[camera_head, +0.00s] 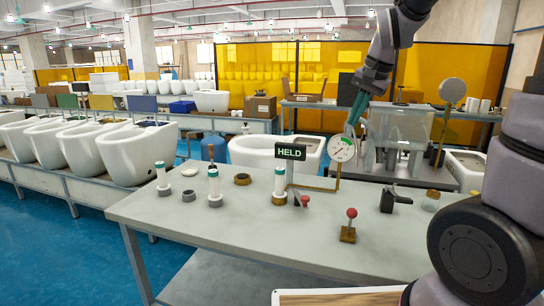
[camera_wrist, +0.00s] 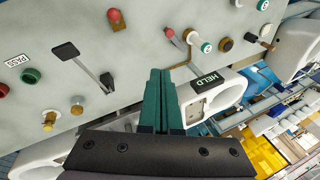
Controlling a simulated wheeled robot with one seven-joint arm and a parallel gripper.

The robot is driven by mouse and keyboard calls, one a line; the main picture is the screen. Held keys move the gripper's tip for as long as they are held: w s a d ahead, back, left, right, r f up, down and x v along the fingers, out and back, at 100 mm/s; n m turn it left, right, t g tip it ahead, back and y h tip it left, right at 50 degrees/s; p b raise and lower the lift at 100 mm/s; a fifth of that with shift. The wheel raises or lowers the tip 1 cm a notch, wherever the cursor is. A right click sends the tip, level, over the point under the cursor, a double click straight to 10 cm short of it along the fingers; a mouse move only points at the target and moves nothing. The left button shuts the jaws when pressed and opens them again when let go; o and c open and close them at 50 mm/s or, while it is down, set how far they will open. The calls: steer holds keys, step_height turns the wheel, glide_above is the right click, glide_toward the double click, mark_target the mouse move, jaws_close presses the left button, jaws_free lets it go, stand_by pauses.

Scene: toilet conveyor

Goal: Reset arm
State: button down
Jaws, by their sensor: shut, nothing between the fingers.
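My gripper (camera_head: 357,108) is raised at the back of the grey worktable (camera_head: 230,225), behind the pressure gauge in the head view. Its green fingers (camera_wrist: 161,100) are together with nothing between them in the wrist view. My arm comes in from the upper right. The HELD sign (camera_head: 290,151) stands on the table, left of the gauge (camera_head: 342,149). It also shows in the wrist view (camera_wrist: 207,79), just right of the fingers.
A red-knobbed lever (camera_head: 349,226), a black-handled part (camera_head: 391,199) and several white-green cylinders (camera_head: 162,178) stand on the table. White toilets (camera_head: 135,152) line a conveyor at left. A clear box (camera_head: 402,128) stands behind my gripper. The table's front middle is clear.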

steer(key=s+d+r+n+t, duration=0.1)
steer(key=s+r, duration=0.2)
steer(key=s, duration=0.5)
steer(key=s+d+r+n+t, duration=0.1)
steer(key=s+r+n+t, duration=0.1)
steer(key=s, duration=0.7)
steer(key=shift+s+d+r, duration=0.2)
steer(key=shift+d+r, duration=0.05)
steer(key=shift+r, duration=0.55)
